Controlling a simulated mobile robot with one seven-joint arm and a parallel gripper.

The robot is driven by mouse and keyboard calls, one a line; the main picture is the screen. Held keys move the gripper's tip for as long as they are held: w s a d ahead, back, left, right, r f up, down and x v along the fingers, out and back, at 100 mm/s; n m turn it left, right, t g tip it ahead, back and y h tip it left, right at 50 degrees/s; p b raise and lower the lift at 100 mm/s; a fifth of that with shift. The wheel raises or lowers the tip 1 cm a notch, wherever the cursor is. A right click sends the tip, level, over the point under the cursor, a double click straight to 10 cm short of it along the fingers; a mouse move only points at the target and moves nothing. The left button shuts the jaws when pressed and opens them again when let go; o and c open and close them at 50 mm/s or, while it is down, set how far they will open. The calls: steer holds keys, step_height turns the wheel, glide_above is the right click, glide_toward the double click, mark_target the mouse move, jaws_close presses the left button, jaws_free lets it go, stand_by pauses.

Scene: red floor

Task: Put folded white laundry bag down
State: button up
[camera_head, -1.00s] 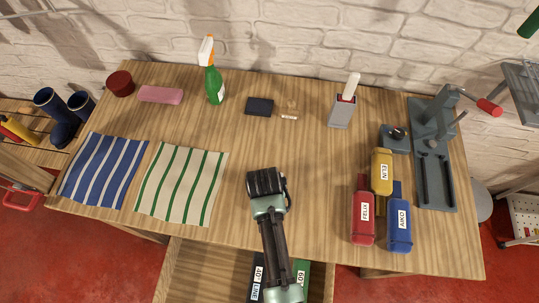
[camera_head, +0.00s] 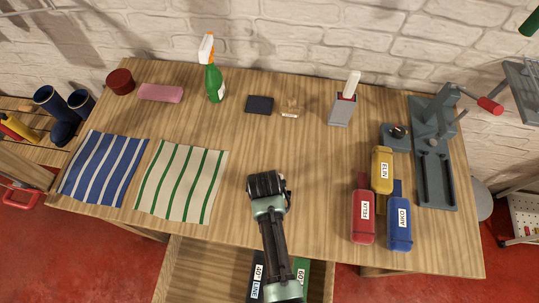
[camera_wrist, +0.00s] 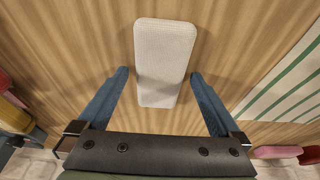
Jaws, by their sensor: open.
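The folded white laundry bag (camera_wrist: 165,55) shows in the wrist view as a pale, finely textured rectangle with rounded corners. It appears to lie flat on the wooden tabletop. In the head view it is hidden under my gripper. My gripper (camera_head: 266,184) is low over the front middle of the table, right of the green-striped cloth. In the wrist view my gripper (camera_wrist: 159,74) is open, with one blue finger on each side of the bag.
A green-striped cloth (camera_head: 181,181) and a blue-striped cloth (camera_head: 103,169) lie at left. Red (camera_head: 362,216), blue (camera_head: 398,222) and yellow (camera_head: 382,170) bottles lie at right. A spray bottle (camera_head: 214,84) stands at the back. An open drawer (camera_head: 200,272) juts out below the front edge. The middle is clear.

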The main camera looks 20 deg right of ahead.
steer(key=v, duration=1.2)
steer(key=shift+r, duration=0.2)
